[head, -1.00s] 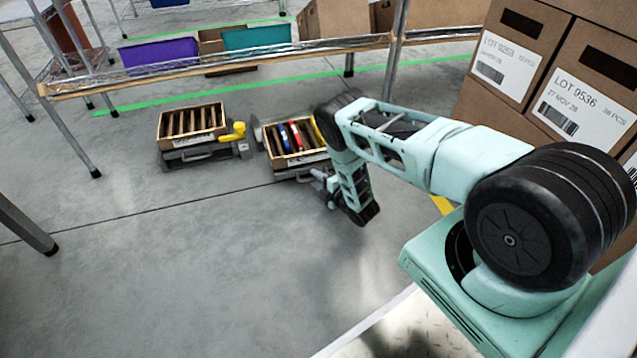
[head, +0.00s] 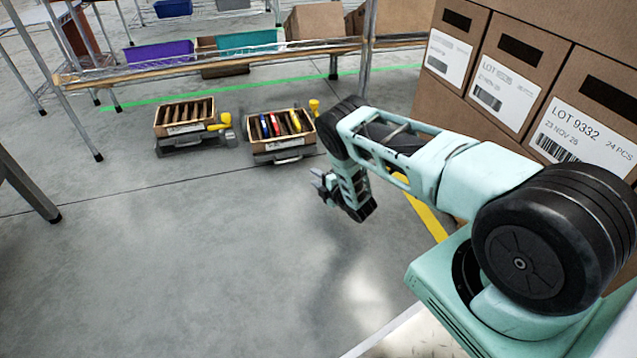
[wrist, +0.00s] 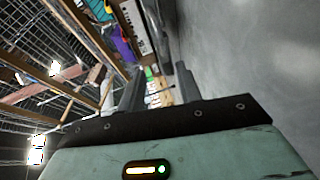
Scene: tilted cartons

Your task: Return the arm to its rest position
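My arm, pale green with black joints, reaches from the lower right toward the middle of the head view and bends down at its far end. My gripper (head: 325,186) hangs over bare floor, in front of and apart from the right crate in the picture. In the wrist view my gripper (wrist: 159,84) shows two dark fingers set apart. Nothing is held between them; only distant background shows through the gap.
A wooden slotted crate (head: 184,116) stands at the left; another crate (head: 283,147) holds several coloured items. A wire shelf (head: 215,60) crosses behind. Stacked labelled cartons (head: 505,75) rise close at the right of my arm. The grey floor (head: 190,270) in front is clear.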

